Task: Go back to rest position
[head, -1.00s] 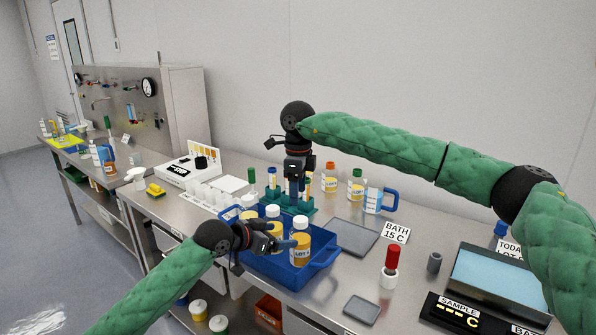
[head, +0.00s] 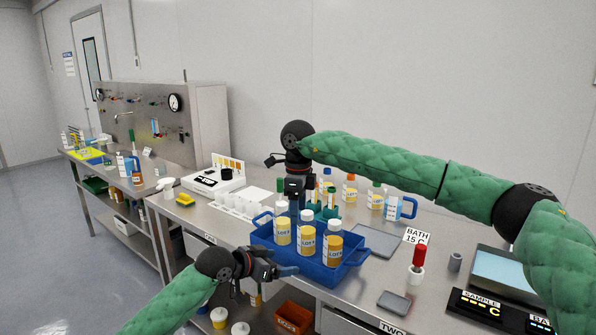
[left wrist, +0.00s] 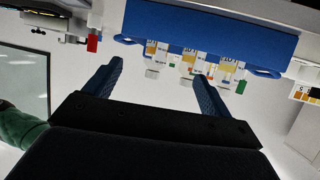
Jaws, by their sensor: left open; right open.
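My left gripper (head: 285,271) is open and empty in the head view, at the front side of the blue tray (head: 342,277) and a little below its rim. In the left wrist view, my left gripper's two blue fingers (left wrist: 158,88) stand apart with nothing between them, and the tray's blue wall (left wrist: 210,28) is beyond them. My right gripper (head: 296,203) points down behind the tray, near the tube rack. Its fingertips are partly hidden by the bottles. Several white-capped bottles with yellow labels (head: 306,240) stand upright in the tray.
The steel bench holds a flat grey pad (head: 376,240), a "BATH 15 C" sign (head: 416,236), a red-topped vial (head: 418,262), a small grey dish (head: 395,302) and a blue-handled jug (head: 399,207). An orange bin (head: 294,318) is below. Floor at left is free.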

